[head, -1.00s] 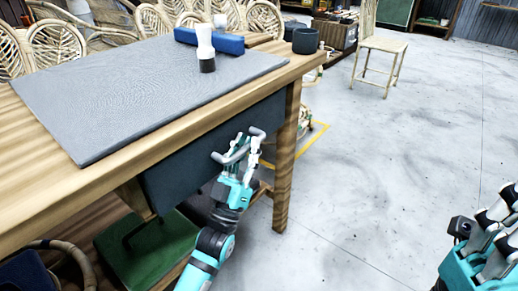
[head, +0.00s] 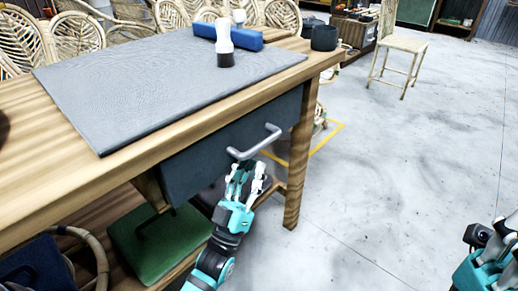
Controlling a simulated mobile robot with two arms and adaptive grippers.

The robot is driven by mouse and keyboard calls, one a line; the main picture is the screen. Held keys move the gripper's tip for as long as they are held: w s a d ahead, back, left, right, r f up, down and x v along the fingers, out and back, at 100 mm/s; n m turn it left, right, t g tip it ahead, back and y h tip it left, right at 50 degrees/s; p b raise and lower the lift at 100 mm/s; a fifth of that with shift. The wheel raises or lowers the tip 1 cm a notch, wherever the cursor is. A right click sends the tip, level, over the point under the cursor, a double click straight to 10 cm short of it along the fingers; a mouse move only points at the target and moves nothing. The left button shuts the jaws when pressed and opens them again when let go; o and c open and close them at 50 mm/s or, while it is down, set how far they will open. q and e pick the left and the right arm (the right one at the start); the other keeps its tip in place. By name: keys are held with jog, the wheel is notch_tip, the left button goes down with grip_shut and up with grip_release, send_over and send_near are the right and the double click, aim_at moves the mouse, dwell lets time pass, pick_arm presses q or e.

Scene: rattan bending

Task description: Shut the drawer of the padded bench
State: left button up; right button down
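The padded bench has a wooden top (head: 60,195) with a grey pad (head: 165,85) on it. Its drawer has a dark grey front (head: 200,165) and a grey bar handle (head: 256,142). A wooden piece shows by the drawer's left end; I cannot tell how far the front stands out. My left gripper (head: 247,170) is just below and in front of the handle, its fingers apart with nothing between them. It appears clear of the handle. My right gripper (head: 500,232) is at the right edge, partly cut off, away from the bench; its opening is unclear.
On the bench stand a white and black tool (head: 225,45), a blue block (head: 230,37) and a dark cup (head: 324,38). A bench leg (head: 298,170) stands right of the drawer. The floor right is clear, with a chair (head: 400,45) behind.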

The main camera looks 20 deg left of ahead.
pick_arm(q)
jog(key=v, duration=0.5)
jog(key=shift+s+f, duration=0.15)
jog(key=shift+s, duration=0.1)
